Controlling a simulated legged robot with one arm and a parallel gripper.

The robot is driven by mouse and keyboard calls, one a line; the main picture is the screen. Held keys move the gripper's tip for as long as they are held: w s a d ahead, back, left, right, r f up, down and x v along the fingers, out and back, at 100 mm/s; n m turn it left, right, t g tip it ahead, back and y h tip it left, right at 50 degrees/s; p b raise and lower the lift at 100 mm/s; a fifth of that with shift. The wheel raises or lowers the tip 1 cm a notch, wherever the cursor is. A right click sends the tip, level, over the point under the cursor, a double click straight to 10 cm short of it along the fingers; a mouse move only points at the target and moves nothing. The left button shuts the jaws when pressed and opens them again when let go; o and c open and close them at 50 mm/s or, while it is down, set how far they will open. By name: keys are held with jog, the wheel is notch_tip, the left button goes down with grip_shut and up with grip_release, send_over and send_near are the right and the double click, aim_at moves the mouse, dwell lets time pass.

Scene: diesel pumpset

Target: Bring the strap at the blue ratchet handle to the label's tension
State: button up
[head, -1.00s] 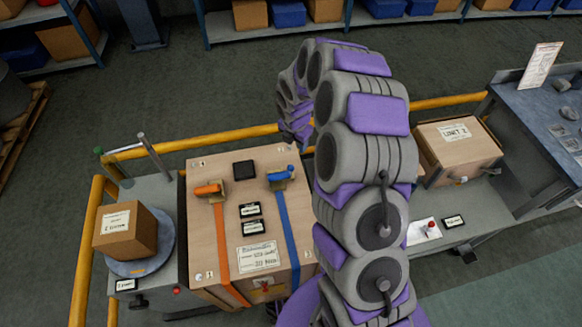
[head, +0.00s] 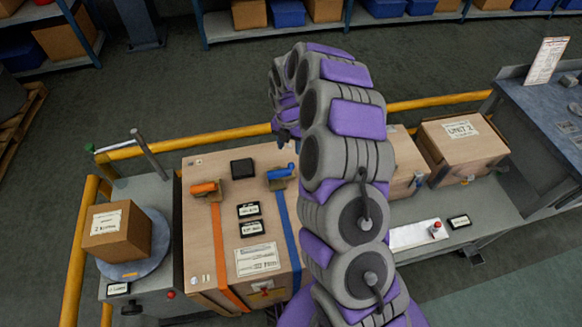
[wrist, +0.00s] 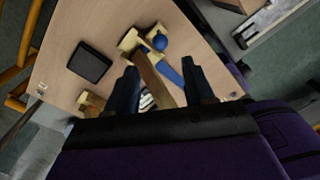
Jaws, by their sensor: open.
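The blue ratchet handle (head: 281,171) sits on a tan bracket near the top right of the wooden crate (head: 215,240). Its blue strap (head: 288,230) runs down the crate's top. In the wrist view the blue handle (wrist: 160,42) and its bracket lie just beyond my gripper (wrist: 160,80), which is open with its fingers apart. A tan bar shows between the fingers, and I see nothing held. In the head view my gripper (head: 287,135) is above the handle's far side, partly hidden by my arm. The label (head: 257,259) is on the crate's near part; its text is too small to read.
An orange handle (head: 204,188) with an orange strap (head: 223,250) is at left on the crate. A black square block (head: 242,168) and two small displays (head: 250,219) lie between the straps. A yellow rail (head: 190,142) runs behind. More crates (head: 461,147) stand at right.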

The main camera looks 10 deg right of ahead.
aim_at(291, 165)
notch_tip(291, 165, down, 12)
jog(key=b, duration=0.2)
jog(key=shift+s+d+b, duration=0.1)
jog(key=shift+d+b, duration=0.05)
jog(key=shift+b, duration=0.25)
jog(key=shift+c, duration=0.5)
grip_shut()
